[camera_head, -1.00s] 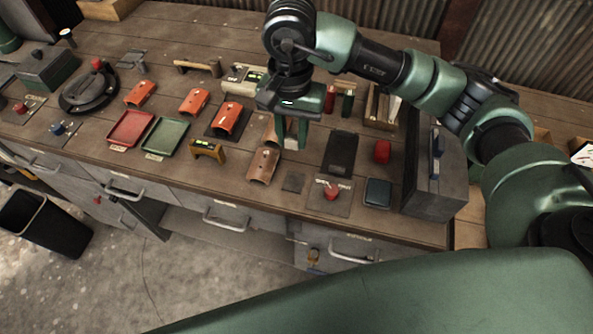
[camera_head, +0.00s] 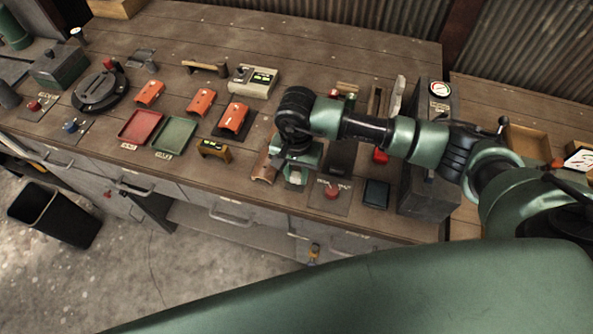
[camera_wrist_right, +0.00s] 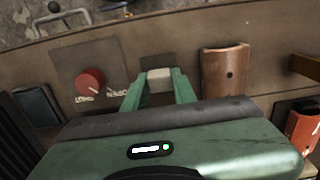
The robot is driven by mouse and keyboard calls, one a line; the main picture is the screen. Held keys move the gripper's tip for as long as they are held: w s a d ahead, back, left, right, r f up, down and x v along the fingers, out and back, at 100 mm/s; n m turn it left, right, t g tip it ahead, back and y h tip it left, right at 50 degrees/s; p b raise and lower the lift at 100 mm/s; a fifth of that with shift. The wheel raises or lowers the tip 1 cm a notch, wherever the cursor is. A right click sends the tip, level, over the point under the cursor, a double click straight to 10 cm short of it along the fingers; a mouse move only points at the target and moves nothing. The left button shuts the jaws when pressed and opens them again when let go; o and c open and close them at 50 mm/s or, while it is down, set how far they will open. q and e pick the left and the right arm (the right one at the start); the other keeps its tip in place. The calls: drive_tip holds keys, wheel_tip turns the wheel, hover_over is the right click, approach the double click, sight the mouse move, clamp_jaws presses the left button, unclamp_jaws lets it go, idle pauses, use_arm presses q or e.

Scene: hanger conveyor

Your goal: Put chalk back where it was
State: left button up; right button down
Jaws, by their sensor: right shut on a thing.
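My right gripper (camera_head: 296,182) is low over the front part of the wooden bench, pointing down. In the right wrist view the two green fingers (camera_wrist_right: 160,88) are shut on a small whitish block, the chalk (camera_wrist_right: 159,76). The chalk is held at a small dark grey square (camera_wrist_right: 157,61) on the bench; whether it touches the square cannot be told. My arm hides most of this spot in the head view. My left gripper is not in view.
An orange-brown curved tile (camera_wrist_right: 225,70) lies on one side of the gripper, a red knob on a plate (camera_wrist_right: 90,80) on the other. A dark blue-grey pad (camera_head: 376,194) and a grey box (camera_head: 425,196) stand to the right. The bench's front edge is close.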

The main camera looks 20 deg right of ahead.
sight(297, 175)
drive_tip(key=shift+f+b, duration=0.2)
drive_tip(key=shift+b, duration=0.1)
drive_tip(key=c, duration=1.1)
unclamp_jaws()
drive_tip(key=shift+r, duration=0.1)
drive_tip(key=shift+c, duration=0.2)
drive_tip(key=shift+r+p, duration=0.3)
drive_tip(key=shift+p, duration=0.15)
wheel_tip(297, 175, up, 12)
drive_tip(key=b, duration=0.5)
drive_tip(key=shift+f, duration=0.15)
